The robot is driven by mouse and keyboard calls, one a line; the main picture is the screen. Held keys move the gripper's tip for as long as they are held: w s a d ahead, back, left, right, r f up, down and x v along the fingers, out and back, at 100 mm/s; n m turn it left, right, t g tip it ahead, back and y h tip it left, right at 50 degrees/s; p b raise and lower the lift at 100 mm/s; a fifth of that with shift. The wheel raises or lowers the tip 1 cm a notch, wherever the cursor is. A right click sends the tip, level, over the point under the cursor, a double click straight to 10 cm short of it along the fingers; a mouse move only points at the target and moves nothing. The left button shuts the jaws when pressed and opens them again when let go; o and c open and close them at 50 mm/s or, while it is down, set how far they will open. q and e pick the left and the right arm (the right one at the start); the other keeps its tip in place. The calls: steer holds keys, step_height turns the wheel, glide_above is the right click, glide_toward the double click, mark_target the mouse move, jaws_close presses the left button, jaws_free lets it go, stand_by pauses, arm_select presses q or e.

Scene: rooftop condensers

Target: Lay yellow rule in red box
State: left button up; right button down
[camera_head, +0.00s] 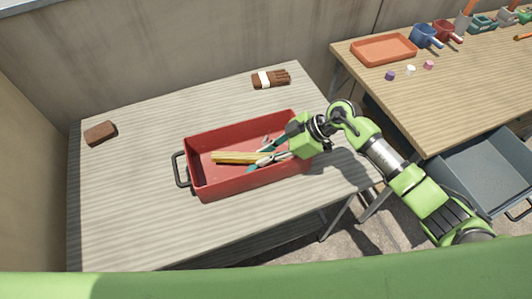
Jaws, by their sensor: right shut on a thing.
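The red box (221,187) is an open-topped toolbox with a dark handle at its left end, on the grey slatted table. The yellow rule (234,157) is inside the box's outline, running left to right, with its right end at my right gripper. My right gripper (266,158) reaches in over the box's right end and is shut on the yellow rule. I cannot tell whether the rule touches the floor of the box. My left gripper is not in view.
A teal-handled tool (251,168) lies in the box, partly hidden by my gripper. A brown block (100,133) and brown gloves with a white band (271,79) lie on the table. A wooden table (456,90) with an orange tray (384,49) stands right, above a grey bin (484,173).

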steer(key=shift+f, duration=0.35)
steer(key=c, duration=2.2)
jaws_free()
steer(key=shift+f, duration=0.1)
steer(key=shift+r, duration=0.35)
steer(key=v, duration=1.2)
steer(key=shift+r, duration=0.4)
